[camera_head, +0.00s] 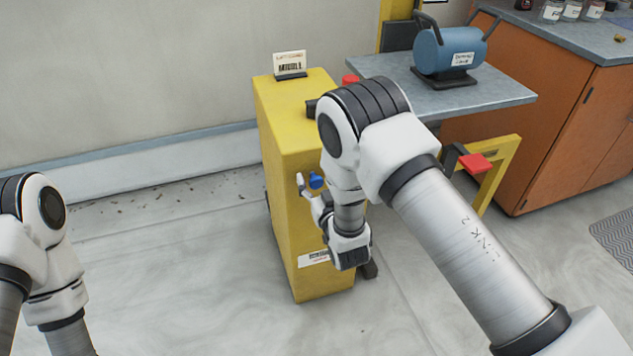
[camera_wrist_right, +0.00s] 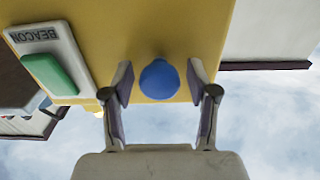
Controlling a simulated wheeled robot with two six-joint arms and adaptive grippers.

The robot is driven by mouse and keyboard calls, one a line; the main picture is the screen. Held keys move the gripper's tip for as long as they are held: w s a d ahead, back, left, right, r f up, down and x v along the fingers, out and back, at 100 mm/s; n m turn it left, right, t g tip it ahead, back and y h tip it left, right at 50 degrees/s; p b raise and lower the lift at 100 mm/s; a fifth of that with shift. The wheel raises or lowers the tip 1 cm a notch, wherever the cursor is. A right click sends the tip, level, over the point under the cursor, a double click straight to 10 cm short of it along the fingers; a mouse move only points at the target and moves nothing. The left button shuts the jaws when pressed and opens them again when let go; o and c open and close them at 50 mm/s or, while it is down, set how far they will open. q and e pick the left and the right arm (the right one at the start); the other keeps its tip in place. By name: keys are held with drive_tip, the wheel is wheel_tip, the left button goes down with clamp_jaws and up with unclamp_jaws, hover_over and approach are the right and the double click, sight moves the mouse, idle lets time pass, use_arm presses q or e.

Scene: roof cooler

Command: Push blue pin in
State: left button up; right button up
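The blue pin (camera_head: 316,181) sits on the front of a yellow cabinet (camera_head: 288,190). In the right wrist view the pin's round blue head (camera_wrist_right: 159,79) stands between my right gripper's fingers, with a gap on each side. My right gripper (camera_head: 310,187) is open at the cabinet's face; it also shows in the right wrist view (camera_wrist_right: 160,84). How far the pin sticks out cannot be told. My left arm is at the left edge of the head view, and its gripper is out of the frame.
A green button on a plate marked BEACON (camera_wrist_right: 54,74) is beside the pin. A blue cylinder (camera_head: 448,51) stands on a grey table (camera_head: 500,95) behind my right arm. A red-ended lever (camera_head: 474,163) is to the right. The floor to the cabinet's left is clear.

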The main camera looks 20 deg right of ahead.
drive_tip(key=shift+s, duration=0.1)
drive_tip(key=s, duration=1.1)
drive_tip(key=shift+s+d, duration=0.2)
drive_tip(key=shift+s, duration=0.2)
